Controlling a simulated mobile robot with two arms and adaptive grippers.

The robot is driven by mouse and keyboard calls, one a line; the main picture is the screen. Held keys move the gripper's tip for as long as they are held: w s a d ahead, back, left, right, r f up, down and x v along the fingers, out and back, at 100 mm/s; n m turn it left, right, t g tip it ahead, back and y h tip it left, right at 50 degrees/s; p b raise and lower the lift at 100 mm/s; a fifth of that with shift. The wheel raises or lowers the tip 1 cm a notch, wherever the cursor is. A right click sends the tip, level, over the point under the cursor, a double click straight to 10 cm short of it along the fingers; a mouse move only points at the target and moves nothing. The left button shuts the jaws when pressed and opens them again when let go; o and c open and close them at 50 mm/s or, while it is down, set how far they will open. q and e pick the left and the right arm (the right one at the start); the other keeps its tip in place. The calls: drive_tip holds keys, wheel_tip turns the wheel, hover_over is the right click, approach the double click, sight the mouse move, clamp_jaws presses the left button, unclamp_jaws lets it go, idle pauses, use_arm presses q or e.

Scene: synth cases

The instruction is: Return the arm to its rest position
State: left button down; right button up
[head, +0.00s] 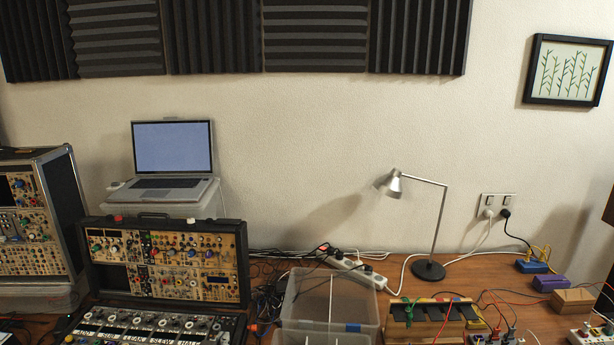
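Neither of my arms and neither gripper shows in the head view. Nothing in the frame tells where they are or whether they hold anything.
A wooden desk (480,270) carries synth cases (168,262), a laptop (172,160) on a stand, a clear divided bin (326,305), a silver lamp (430,268), a wooden cable rack (425,320) and small coloured boxes (550,283). Loose cables lie between them. Foam panels (315,35) cover the upper wall.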

use_arm(q)
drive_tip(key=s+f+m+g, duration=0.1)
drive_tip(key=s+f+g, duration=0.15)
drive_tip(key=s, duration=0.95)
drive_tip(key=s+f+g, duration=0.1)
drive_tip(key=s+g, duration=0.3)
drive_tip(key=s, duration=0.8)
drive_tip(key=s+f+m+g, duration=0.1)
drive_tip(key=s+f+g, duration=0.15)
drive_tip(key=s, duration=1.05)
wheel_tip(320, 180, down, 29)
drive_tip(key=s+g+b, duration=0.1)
drive_tip(key=b, duration=0.2)
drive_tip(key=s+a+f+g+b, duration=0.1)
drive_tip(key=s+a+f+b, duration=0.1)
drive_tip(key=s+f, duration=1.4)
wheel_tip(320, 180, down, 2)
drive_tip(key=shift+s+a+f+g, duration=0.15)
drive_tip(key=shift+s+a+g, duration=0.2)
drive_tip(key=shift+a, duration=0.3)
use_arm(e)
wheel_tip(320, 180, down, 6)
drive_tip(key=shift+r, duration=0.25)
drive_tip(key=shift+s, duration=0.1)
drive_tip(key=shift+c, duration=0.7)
